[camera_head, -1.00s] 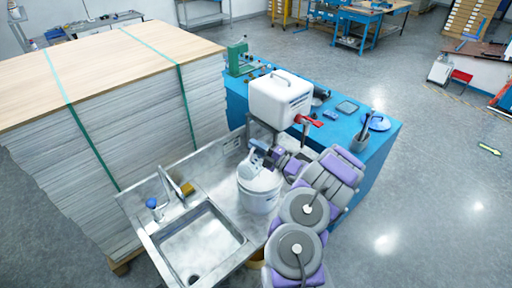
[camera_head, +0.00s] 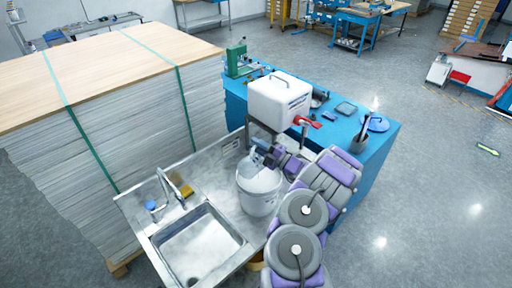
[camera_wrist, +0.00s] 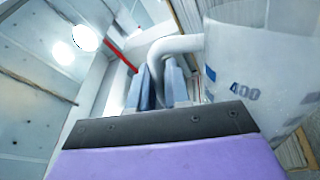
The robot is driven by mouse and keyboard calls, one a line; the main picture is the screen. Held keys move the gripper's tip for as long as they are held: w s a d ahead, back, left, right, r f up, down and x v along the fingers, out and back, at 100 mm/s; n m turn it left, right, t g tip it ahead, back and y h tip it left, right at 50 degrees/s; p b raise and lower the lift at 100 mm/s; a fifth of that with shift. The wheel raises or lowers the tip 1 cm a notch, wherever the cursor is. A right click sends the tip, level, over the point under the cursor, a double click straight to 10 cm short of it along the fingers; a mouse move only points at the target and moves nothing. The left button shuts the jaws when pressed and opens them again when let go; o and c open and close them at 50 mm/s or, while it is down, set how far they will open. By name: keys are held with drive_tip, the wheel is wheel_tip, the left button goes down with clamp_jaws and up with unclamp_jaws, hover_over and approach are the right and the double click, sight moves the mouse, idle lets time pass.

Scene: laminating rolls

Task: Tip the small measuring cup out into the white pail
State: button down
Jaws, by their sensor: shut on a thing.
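The white pail (camera_head: 258,197) stands on the steel sink counter, right of the basin. My gripper (camera_head: 262,152) is just above the pail's mouth in the head view. In the wrist view, my gripper (camera_wrist: 163,88) is shut on the handle of the small measuring cup (camera_wrist: 262,70), a clear cup with blue markings and "400". The cup's body is to the right of the fingers. The ceiling fills the left of this view, so the gripper and cup look rolled over. The cup's contents are not visible, and the head view does not show the cup clearly.
A white canister (camera_head: 280,103) with a red tap stands behind the pail. The sink basin (camera_head: 200,245) and its faucet (camera_head: 172,187) are to the left. A tall board stack (camera_head: 120,110) rises beyond the counter. A blue bench (camera_head: 375,150) is at the right.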

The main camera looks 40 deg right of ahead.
sight(253, 147)
drive_tip(key=shift+w+d+m, duration=0.15)
drive_tip(key=shift+d+m, duration=0.15)
drive_tip(key=shift+a, duration=0.15)
idle(3.2)
drive_tip(key=shift+s+a+r+n+y+b, duration=0.15)
drive_tip(key=shift+s+a+n+y+b, duration=0.1)
drive_tip(key=shift+a+n, duration=0.35)
drive_tip(key=shift+s+a+r+n+y+b, duration=0.15)
drive_tip(key=shift+s+a+n+b, duration=0.15)
drive_tip(key=shift+a+n, duration=0.25)
drive_tip(key=shift+s+a+r+n+y+b, duration=0.1)
drive_tip(key=shift+s+a+n+y+b, duration=0.15)
drive_tip(key=shift+a+n, duration=0.3)
drive_tip(key=shift+d, duration=0.1)
drive_tip(key=shift+s+a+f+n+g+y+b, duration=0.1)
drive_tip(key=shift+s+a+f+n+g+b, duration=0.15)
drive_tip(key=shift+a+n, duration=0.35)
drive_tip(key=shift+s+a+f+n+y+b, duration=0.15)
drive_tip(key=shift+a+f+n+b, duration=0.25)
drive_tip(key=shift+n, duration=0.35)
drive_tip(key=shift+s+a+f+n+g+y+b, duration=0.15)
drive_tip(key=shift+a+f+n+b, duration=0.15)
drive_tip(key=shift+a+n, duration=0.3)
drive_tip(key=shift+r, duration=0.1)
